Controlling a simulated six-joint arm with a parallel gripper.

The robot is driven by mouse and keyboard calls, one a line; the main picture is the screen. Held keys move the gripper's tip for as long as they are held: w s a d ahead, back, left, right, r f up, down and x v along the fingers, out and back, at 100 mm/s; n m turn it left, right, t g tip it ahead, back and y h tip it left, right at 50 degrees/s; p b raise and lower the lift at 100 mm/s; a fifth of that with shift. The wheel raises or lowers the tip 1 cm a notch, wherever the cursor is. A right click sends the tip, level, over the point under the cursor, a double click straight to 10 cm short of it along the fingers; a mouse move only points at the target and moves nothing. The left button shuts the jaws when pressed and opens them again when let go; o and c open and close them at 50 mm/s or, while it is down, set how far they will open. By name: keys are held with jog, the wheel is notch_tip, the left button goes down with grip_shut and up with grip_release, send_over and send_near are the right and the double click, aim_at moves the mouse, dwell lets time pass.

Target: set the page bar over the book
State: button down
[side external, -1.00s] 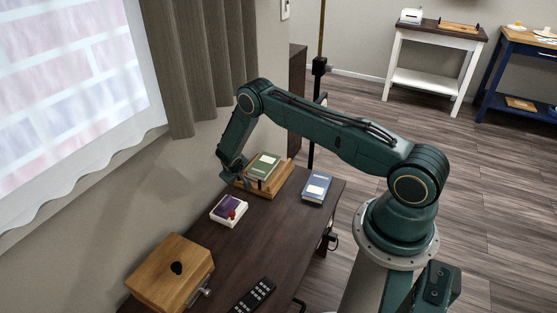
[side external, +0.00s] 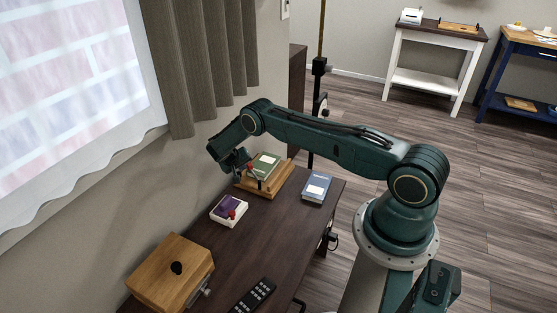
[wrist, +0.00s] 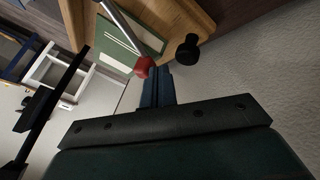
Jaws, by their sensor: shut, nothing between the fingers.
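The green book (side external: 265,166) lies on a wooden stand (side external: 277,186) at the desk's far end. It also shows in the wrist view (wrist: 112,48). The page bar is a thin metal rod (wrist: 124,27) with a red ball at its end (wrist: 145,67). In the wrist view it crosses in front of part of the book and stand; whether it touches the book I cannot tell. The red ball also shows in the side view (side external: 250,167). My gripper (wrist: 156,80) is shut and empty, its fingertips close by the red ball; contact is unclear.
A black knob (wrist: 187,48) sticks out from the stand. A blue book (side external: 315,187) lies right of the stand. A white box with a purple top and red knob (side external: 229,211), a wooden box (side external: 172,273) and a remote (side external: 253,296) are nearer. The wall is close on the left.

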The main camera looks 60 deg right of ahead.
aim_at(249, 165)
jog(key=shift+s+d, duration=0.3)
jog(key=shift+d, duration=0.65)
jog(key=shift+s+d+m+g, duration=0.3)
jog(key=shift+d+m+g, duration=0.2)
jog(key=shift+m, duration=0.3)
jog(key=shift+s+d, duration=0.85)
jog(key=shift+d, duration=0.15)
jog(key=shift+a, duration=0.2)
jog(key=shift+s+a, duration=0.3)
jog(key=shift+a, duration=0.25)
jog(key=shift+a+r, duration=0.1)
jog(key=shift+r, duration=0.1)
jog(key=v, duration=1.3)
jog(key=shift+r, duration=0.15)
